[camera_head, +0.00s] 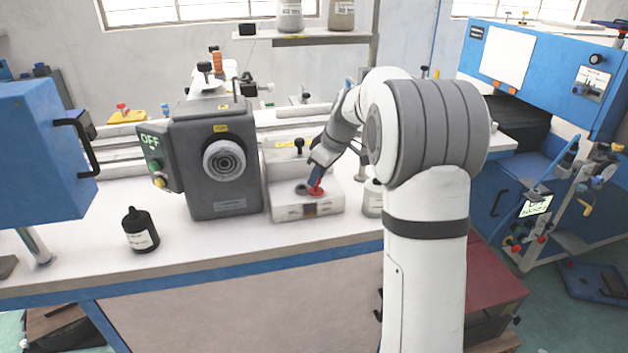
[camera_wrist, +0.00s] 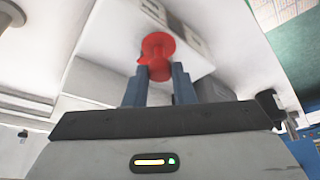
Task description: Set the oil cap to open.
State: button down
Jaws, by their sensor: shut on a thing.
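The red oil cap (camera_head: 316,191) sits on top of a white block-shaped unit (camera_head: 308,211) on the workbench. My gripper (camera_head: 317,181) comes down on it from above, with blue fingers at the cap. In the wrist view the red cap (camera_wrist: 158,52) lies between the tips of my blue fingers (camera_wrist: 160,75), which are shut on it. The cap looks to be at the unit's top surface; whether it is seated or raised I cannot tell. A dark round opening (camera_head: 301,190) shows just left of the cap.
A grey machine head (camera_head: 212,150) with an "OFF" display stands left of the unit. A black bottle (camera_head: 139,230) stands on the bench (camera_head: 240,240) further left. A pale container (camera_head: 373,198) is close on the right, partly behind my arm.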

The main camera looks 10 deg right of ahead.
jog(key=shift+w+d+n+g+y, duration=0.15)
jog(key=shift+d+n+g, duration=0.2)
jog(key=shift+n, duration=0.7)
jog(key=shift+w+d+n+g+y, duration=0.15)
jog(key=shift+d+n+g, duration=0.15)
jog(key=shift+n, duration=0.75)
jog(key=shift+s, duration=0.1)
jog(key=c, duration=1.2)
grip_release()
jog(key=shift+c, duration=0.2)
jog(key=v, duration=0.7)
jog(key=shift+d+r, duration=0.15)
jog(key=shift+r, duration=0.15)
